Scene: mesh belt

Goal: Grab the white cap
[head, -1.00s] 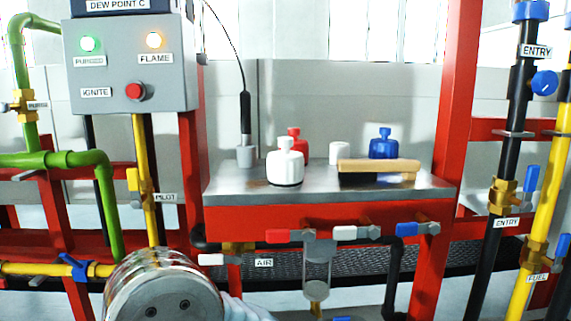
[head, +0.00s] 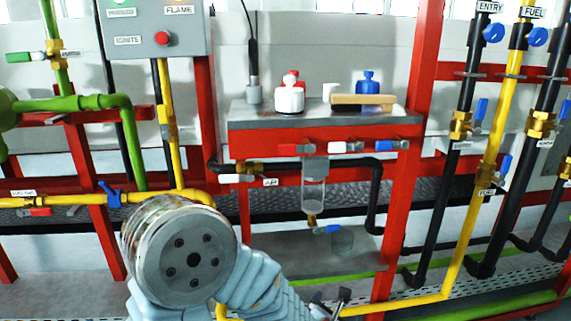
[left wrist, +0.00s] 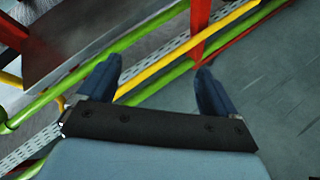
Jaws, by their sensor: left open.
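My left arm comes in at the bottom of the head view. My left gripper (head: 332,299) is at the bottom edge there, well below the shelf and far from the bottle. In the left wrist view, my left gripper (left wrist: 157,67) is open and empty, above floor pipes. The bottle is not in the left wrist view. My right gripper is not in view.
The metal shelf (head: 385,118) also holds a blue bottle (head: 368,82), a small white cylinder (head: 329,92) and a wooden-topped block (head: 362,100). Valves and a glass bowl (head: 313,190) hang below its front. A red post (head: 402,190) and black and yellow pipes stand at the right.

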